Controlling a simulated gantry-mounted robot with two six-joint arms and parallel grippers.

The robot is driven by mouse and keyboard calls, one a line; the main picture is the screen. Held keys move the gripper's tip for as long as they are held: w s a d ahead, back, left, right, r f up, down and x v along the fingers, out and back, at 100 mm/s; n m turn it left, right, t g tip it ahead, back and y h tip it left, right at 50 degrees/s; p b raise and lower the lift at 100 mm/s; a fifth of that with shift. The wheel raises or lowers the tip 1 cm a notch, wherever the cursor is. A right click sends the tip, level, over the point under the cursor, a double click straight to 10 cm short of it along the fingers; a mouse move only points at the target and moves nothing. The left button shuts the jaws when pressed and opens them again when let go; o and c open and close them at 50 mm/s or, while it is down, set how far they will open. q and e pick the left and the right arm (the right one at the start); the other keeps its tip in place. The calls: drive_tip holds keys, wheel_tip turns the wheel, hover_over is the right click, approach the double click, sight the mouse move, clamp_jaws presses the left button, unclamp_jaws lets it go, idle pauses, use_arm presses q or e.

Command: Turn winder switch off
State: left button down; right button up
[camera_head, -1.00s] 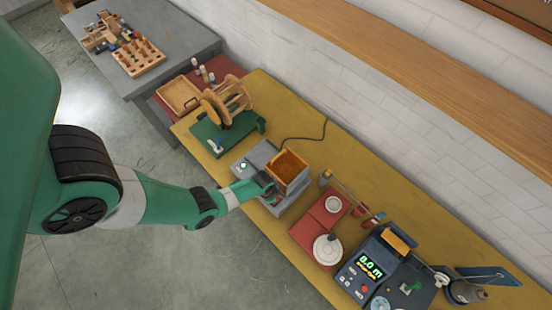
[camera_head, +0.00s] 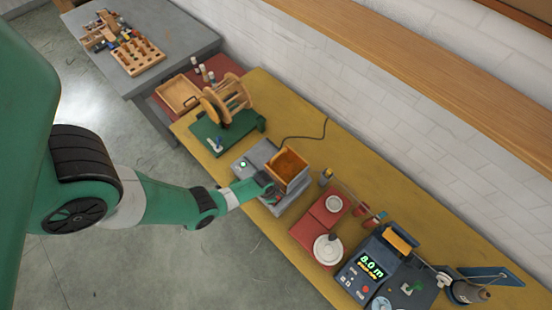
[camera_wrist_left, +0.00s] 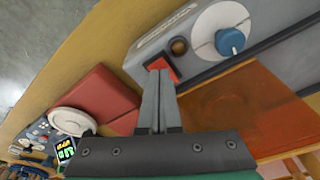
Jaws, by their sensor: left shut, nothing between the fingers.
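The winder (camera_head: 256,153) is a grey unit on the mustard table, with an open orange-brown wooden box (camera_head: 289,168) on it. In the left wrist view its grey housing (camera_wrist_left: 205,62) carries a red switch (camera_wrist_left: 160,65), a dark brown round lamp or button (camera_wrist_left: 179,46) and a blue knob (camera_wrist_left: 230,41) on a white dial. My left gripper (camera_head: 268,182) is at the winder's front side. Its closed, empty fingers (camera_wrist_left: 158,75) point at the red switch and partly cover it. I cannot tell whether they touch or which way the switch is set.
A green board with a wooden reel (camera_head: 227,98) stands beyond the winder. Red scales (camera_head: 319,217) and a dark meter reading 8.0 m (camera_head: 369,267) stand on the near side. A cable (camera_head: 304,137) runs behind the winder. Floor is clear in front of the table.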

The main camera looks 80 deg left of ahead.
wheel_tip(320, 180, up, 7)
drive_tip(key=p, duration=0.6)
drive_tip(key=shift+f, duration=0.15)
